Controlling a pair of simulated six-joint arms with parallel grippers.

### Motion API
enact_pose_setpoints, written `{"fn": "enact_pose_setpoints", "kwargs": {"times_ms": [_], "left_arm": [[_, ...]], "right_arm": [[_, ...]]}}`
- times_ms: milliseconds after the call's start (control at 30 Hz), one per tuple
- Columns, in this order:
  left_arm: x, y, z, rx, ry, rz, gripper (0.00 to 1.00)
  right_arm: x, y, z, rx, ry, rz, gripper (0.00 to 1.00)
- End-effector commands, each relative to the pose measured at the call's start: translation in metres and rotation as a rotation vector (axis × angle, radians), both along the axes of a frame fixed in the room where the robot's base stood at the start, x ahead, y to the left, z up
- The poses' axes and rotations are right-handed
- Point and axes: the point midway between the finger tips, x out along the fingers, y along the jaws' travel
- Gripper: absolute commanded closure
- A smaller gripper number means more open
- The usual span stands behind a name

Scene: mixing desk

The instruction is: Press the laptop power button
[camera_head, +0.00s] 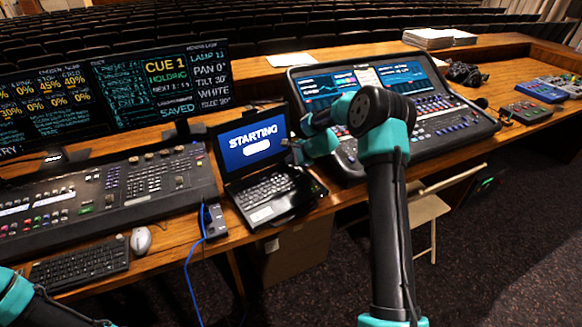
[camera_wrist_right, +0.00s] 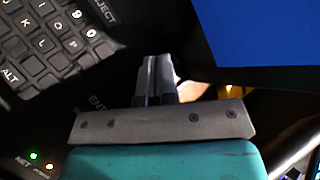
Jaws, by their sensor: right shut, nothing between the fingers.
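The laptop (camera_head: 268,197) stands open on the desk between two consoles. Its blue screen (camera_head: 251,140) reads STARTING above a white bar. My right gripper (camera_head: 291,150) is at the laptop's right side, close to the screen's right edge. In the right wrist view my right gripper (camera_wrist_right: 157,72) is shut and empty, its fingers together over dark casing. The laptop's keys (camera_wrist_right: 45,40) show at the left there and the blue screen (camera_wrist_right: 265,30) at the upper right. I cannot make out the power button. Of my left arm only a part shows, at the lower left; its gripper is out of view.
A lighting console (camera_head: 110,193) with monitors behind it stands left of the laptop, with a keyboard (camera_head: 80,264) and mouse (camera_head: 140,240) in front. A mixing console (camera_head: 440,125) stands to the right. A blue cable (camera_head: 190,262) hangs over the desk's front edge.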

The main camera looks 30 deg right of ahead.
Motion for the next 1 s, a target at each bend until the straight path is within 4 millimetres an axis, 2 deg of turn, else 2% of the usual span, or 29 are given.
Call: {"fn": "enact_pose_setpoints", "kwargs": {"times_ms": [567, 1000], "left_arm": [[0.000, 0.000, 0.000, 0.000, 0.000, 0.000, 0.55], [0.000, 0.000, 0.000, 0.000, 0.000, 0.000, 0.55]], "right_arm": [[0.000, 0.000, 0.009, 0.001, 0.000, 0.000, 1.00], [0.000, 0.000, 0.042, -0.001, -0.001, 0.000, 1.00]]}}
